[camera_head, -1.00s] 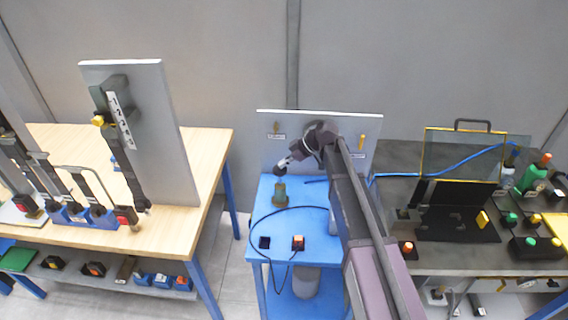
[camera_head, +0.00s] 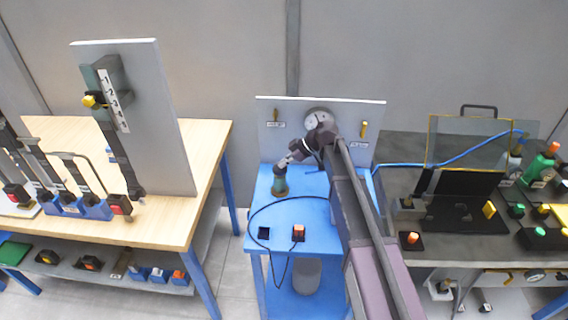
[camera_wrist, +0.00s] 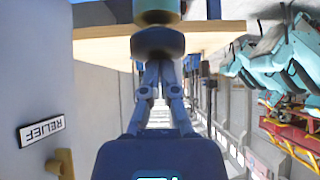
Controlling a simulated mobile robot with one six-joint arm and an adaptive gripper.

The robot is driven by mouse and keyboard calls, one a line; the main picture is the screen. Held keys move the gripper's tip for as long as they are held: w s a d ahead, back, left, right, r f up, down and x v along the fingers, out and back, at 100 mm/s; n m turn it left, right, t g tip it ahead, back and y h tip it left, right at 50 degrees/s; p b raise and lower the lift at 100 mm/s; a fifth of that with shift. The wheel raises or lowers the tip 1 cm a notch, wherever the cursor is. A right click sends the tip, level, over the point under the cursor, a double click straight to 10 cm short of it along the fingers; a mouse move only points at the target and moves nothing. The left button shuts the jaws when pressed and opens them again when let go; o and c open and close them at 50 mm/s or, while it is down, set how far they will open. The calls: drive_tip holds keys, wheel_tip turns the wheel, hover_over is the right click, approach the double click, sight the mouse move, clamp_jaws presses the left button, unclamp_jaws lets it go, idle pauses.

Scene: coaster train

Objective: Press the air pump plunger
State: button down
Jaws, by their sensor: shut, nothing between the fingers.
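The air pump (camera_head: 280,186) is a small greenish cylinder standing upright on the blue table (camera_head: 300,212). Its dark plunger knob (camera_wrist: 157,42) shows in the wrist view, with the teal pump body (camera_wrist: 157,10) beyond it. My gripper (camera_head: 281,167) is directly over the pump, pointing down. In the wrist view its two fingers (camera_wrist: 155,66) are shut and empty, and their tips meet the edge of the knob. I cannot tell whether they touch it or sit just above it. In the head view the gripper partly hides the knob.
A grey panel (camera_head: 292,140) stands behind, with a yellow handle (camera_head: 363,130) and a "RELIEF" label (camera_wrist: 41,131). A lit orange button (camera_head: 298,231) and black cable lie in front of the pump. A wooden bench (camera_head: 212,150) stands left, a dark bench (camera_head: 450,250) right.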

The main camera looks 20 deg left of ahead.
idle(0.3)
wheel_tip(320, 180, up, 4)
drive_tip(key=p, duration=0.4)
drive_tip(key=p+v, duration=0.7)
drive_tip(key=v, duration=0.3)
idle(2.1)
drive_tip(key=s+d+f+m+h+b, duration=0.1)
drive_tip(key=s+d+f+m+h, duration=0.2)
drive_tip(key=s+d+m, duration=0.3)
drive_tip(key=s+d+f+m+t+h+b, duration=0.1)
drive_tip(key=s+d+f+m+h, duration=0.2)
drive_tip(key=d, duration=1.3)
drive_tip(key=s+d+f+m+t+h+b, duration=0.1)
drive_tip(key=s+d+f+m+h+b, duration=0.1)
drive_tip(key=s+d+m, duration=0.8)
drive_tip(key=shift+d+f+m+h, duration=0.4)
drive_tip(key=shift+d+f+m, duration=0.45)
drive_tip(key=shift+d, duration=0.1)
